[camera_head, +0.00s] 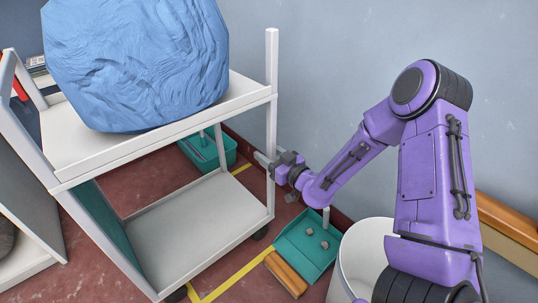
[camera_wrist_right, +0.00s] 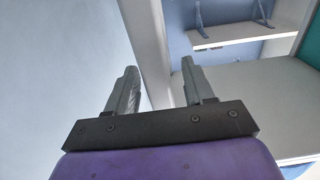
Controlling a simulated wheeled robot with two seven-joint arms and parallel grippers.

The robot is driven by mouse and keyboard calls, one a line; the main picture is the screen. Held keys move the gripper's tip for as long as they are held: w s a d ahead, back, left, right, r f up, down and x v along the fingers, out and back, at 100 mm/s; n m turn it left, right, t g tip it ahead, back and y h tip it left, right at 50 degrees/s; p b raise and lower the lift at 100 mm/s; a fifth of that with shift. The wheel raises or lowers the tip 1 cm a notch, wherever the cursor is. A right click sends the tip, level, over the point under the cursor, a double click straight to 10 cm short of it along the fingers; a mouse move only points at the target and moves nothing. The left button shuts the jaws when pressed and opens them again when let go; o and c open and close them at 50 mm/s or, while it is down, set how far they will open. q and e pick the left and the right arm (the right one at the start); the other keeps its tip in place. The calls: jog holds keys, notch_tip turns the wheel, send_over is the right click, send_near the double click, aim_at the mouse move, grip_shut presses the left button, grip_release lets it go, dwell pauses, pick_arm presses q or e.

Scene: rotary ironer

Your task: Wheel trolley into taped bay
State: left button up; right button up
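The white trolley (camera_head: 190,230) stands at centre left with two shelves and upright corner posts. A large blue bundle (camera_head: 140,60) sits on its top shelf. Yellow tape (camera_head: 232,272) runs on the red floor beside and behind the trolley; the trolley hides part of it. My right gripper (camera_head: 265,158) is at the trolley's right post (camera_head: 271,100). In the right wrist view the fingers (camera_wrist_right: 159,66) are apart, with the pale post (camera_wrist_right: 150,35) showing between them. I cannot tell whether they touch it. My left gripper does not show.
A teal dustpan (camera_head: 308,245) with small lumps and an orange-brown brush (camera_head: 286,273) lie right of the tape. A white bin (camera_head: 365,255) stands beside them. A teal crate (camera_head: 210,150) is behind the trolley. The blue-grey wall (camera_head: 350,60) closes the back.

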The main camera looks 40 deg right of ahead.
grip_shut()
dwell(1.3)
